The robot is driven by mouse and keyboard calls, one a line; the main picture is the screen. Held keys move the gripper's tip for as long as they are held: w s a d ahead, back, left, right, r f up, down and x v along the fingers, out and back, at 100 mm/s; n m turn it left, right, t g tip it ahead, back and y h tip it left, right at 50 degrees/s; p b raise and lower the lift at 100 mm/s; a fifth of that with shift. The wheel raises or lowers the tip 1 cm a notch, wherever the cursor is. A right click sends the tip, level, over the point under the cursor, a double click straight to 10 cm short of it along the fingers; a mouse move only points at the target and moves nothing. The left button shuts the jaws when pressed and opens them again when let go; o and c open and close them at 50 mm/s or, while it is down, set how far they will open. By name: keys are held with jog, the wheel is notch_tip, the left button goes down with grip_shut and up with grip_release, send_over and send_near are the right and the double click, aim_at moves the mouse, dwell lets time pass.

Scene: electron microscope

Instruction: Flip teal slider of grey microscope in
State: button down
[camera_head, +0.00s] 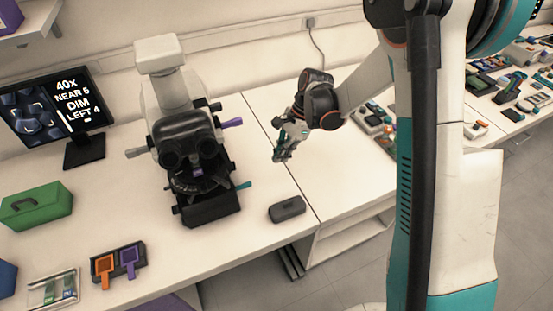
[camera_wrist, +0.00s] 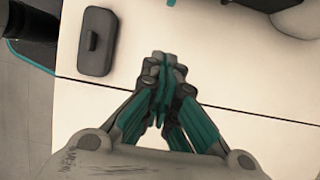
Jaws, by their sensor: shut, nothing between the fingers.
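The grey microscope (camera_head: 165,75) stands upright on the bench at the centre left of the head view. Its teal slider (camera_head: 243,185) sticks out to the right, low on the stage side. A teal piece (camera_wrist: 168,2) shows at the top edge of the wrist view, which may be the slider. My gripper (camera_head: 280,157) is shut and empty above the bench, to the right of the microscope and apart from it. In the wrist view my gripper (camera_wrist: 160,62) has its fingertips together.
A dark grey box (camera_head: 287,209) lies in front of my gripper, right of the microscope base. A purple lever (camera_head: 232,123) sticks out above the teal slider. A monitor (camera_head: 55,110) reads "40X NEAR 5 DIM LEFT 4". A green box (camera_head: 37,205) and a slide holder (camera_head: 118,265) stand left.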

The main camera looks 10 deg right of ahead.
aim_at(242, 187)
jog(key=b+x, duration=0.2)
jog(key=x, duration=0.6)
jog(key=shift+f+b, duration=0.35)
jog(key=a, duration=0.2)
jog(key=shift+s+a+r+b, duration=0.25)
jog(key=shift+s+a+b, duration=0.05)
jog(key=shift+s, duration=0.1)
jog(key=shift+s+a+r, duration=0.1)
jog(key=shift+s+a, duration=0.05)
jog(key=shift+a, duration=0.45)
jog(key=a, duration=0.2)
jog(key=shift+s+a+b, duration=0.3)
jog(key=shift+s+a, duration=0.1)
